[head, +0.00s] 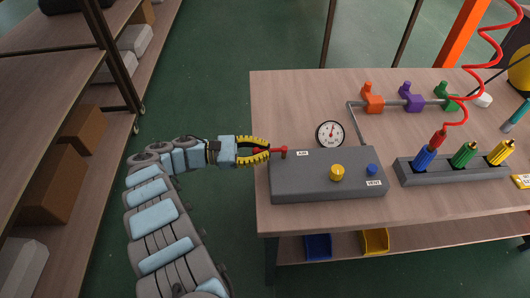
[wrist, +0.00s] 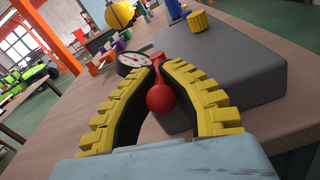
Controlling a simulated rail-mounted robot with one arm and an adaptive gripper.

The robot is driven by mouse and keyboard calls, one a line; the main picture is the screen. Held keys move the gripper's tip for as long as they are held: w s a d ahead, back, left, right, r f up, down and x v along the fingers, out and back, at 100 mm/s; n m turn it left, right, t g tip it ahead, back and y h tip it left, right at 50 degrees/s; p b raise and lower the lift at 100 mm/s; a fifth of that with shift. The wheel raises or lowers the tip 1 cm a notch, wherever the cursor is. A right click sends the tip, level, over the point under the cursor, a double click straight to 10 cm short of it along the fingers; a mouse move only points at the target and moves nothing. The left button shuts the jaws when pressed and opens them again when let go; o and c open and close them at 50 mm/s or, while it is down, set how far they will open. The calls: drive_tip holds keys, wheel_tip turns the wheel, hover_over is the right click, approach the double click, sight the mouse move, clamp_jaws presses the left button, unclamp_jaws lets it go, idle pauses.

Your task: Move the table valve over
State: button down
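The table valve is a red lever with a round ball end (wrist: 161,98), set on the left side of the grey control box (head: 300,190) near the "AIR" label. It points left in the head view (head: 279,150), toward my gripper. My gripper (head: 269,151) is at the box's left side, with its yellow fingers curved around the lever's end. In the wrist view, the ball lies between the two fingers (wrist: 163,68) and their tips are on either side of the red stem. I cannot tell whether the fingers press on it.
The box carries a round gauge (head: 330,134), a yellow knob (head: 337,173) and a blue button (head: 372,170). A grey holder (head: 425,179) with coloured plugs stands to the right. Coloured valves (head: 411,98) sit on a pipe behind. A shelf rack (head: 75,120) stands left across the floor.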

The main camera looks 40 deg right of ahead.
drive_tip(key=shift+r, duration=0.15)
drive_tip(key=c, duration=1.1)
unclamp_jaws()
drive_tip(key=shift+w+d, duration=0.1)
drive_tip(key=shift+d, duration=0.05)
drive_tip(key=shift+r, duration=4.95)
